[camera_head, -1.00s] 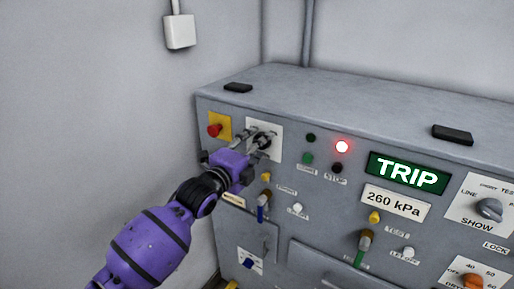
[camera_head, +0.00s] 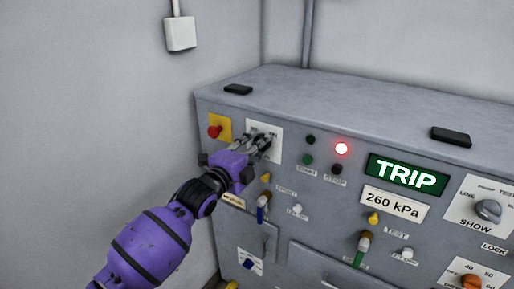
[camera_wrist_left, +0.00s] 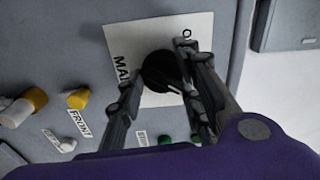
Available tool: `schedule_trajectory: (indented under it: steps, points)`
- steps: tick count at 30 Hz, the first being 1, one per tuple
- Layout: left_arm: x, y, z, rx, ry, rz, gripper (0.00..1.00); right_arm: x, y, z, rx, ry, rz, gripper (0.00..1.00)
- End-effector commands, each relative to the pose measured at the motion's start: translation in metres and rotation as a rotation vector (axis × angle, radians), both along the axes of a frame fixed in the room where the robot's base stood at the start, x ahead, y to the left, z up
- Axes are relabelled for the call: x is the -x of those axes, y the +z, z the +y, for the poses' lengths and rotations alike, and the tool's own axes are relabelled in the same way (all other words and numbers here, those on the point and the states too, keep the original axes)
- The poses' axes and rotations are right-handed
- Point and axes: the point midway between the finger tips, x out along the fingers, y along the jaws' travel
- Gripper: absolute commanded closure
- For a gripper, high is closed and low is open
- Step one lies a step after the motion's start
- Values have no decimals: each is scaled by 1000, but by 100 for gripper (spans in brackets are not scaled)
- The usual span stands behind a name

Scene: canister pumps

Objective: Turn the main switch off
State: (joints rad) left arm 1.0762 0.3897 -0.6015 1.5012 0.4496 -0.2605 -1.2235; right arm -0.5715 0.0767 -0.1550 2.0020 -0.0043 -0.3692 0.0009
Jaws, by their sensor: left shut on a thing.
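The main switch is a black rotary knob on a white plate (camera_head: 276,130) at the upper left of the grey panel. In the left wrist view the black knob (camera_wrist_left: 160,71) sits between my fingers, on the plate lettered "MAI…", the rest hidden. My left gripper (camera_head: 261,141) reaches in from the left and is shut on the knob. It also shows in the left wrist view (camera_wrist_left: 158,68), with one finger on each side of the knob. The fingers hide part of the knob, and I cannot read its exact position. My right gripper is not in view.
A red button (camera_head: 214,131) on a yellow plate is just left of the switch. A lit red lamp (camera_head: 342,148) and a green "TRIP" display (camera_head: 407,174) are to the right. A yellow knob (camera_head: 266,177) and a blue-handled valve (camera_head: 262,205) lie close below the gripper.

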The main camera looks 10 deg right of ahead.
Motion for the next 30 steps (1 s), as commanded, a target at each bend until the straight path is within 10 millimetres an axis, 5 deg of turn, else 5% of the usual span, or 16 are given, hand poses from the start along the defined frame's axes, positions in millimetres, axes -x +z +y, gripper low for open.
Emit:
schedule_trajectory:
  steps: [30]
  points:
    - [6, -9, -5, 648, 3, 681, 93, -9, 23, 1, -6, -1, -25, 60]
